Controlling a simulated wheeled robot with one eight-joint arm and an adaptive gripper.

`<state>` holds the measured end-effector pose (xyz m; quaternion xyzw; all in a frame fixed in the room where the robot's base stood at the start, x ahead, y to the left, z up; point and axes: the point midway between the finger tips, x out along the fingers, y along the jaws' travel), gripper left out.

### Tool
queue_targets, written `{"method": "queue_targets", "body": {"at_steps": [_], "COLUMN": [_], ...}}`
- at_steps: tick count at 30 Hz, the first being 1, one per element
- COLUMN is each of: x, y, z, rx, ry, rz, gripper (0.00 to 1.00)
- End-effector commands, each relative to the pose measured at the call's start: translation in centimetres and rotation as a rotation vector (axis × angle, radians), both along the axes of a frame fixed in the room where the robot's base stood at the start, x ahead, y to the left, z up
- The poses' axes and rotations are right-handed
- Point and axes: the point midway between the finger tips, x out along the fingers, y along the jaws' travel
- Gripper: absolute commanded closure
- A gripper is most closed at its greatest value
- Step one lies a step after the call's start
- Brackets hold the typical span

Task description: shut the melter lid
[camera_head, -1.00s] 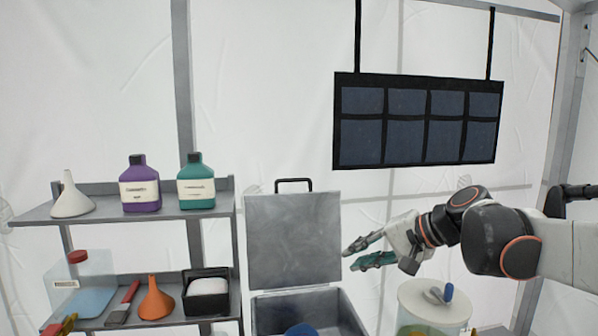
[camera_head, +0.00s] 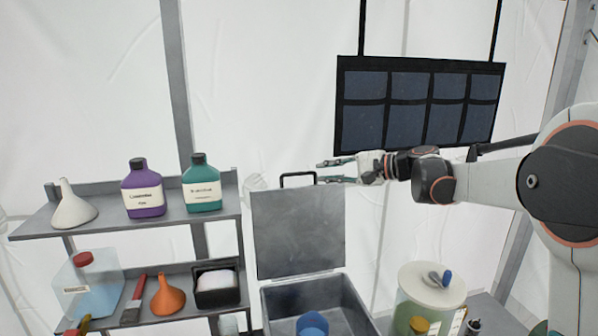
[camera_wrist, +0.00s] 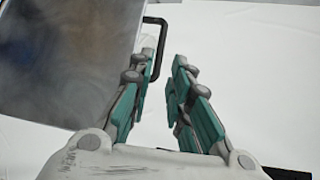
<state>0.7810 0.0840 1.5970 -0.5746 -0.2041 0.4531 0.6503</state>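The melter is a grey metal box (camera_head: 364,315) at the bottom centre of the head view. Its flat grey lid (camera_head: 298,232) stands open and upright at the back, with a black handle (camera_head: 298,175) on its top edge. My gripper (camera_head: 319,172) is just right of the handle, with its fingers pointing left. In the wrist view its teal fingers (camera_wrist: 163,60) are apart with nothing between them. The lid (camera_wrist: 65,60) fills the left there, and the handle (camera_wrist: 159,30) appears beside and partly behind the left finger. I cannot tell whether they touch.
A blue round object (camera_head: 312,323) is inside the melter. Left, a shelf unit (camera_head: 110,222) holds bottles and funnels. Right, a lidded clear container (camera_head: 432,290) stands near the melter. A dark pocket panel (camera_head: 418,108) hangs behind my arm.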

Motion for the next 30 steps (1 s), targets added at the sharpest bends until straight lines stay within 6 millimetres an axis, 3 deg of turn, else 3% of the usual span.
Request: {"method": "queue_targets", "body": {"at_steps": [6, 13, 28, 30], "x": [2.2, 4.0, 4.7, 4.7], "y": [3.8, 6.7, 7.8, 7.8], "z": [-1.0, -1.9, -2.4, -2.4], "rx": [0.000, -0.001, -0.001, -0.001], "ry": [0.001, 0.000, 0.001, 0.001], "rz": [0.003, 0.002, 0.000, 0.000], "gripper": [0.82, 0.82, 0.82, 0.98]}}
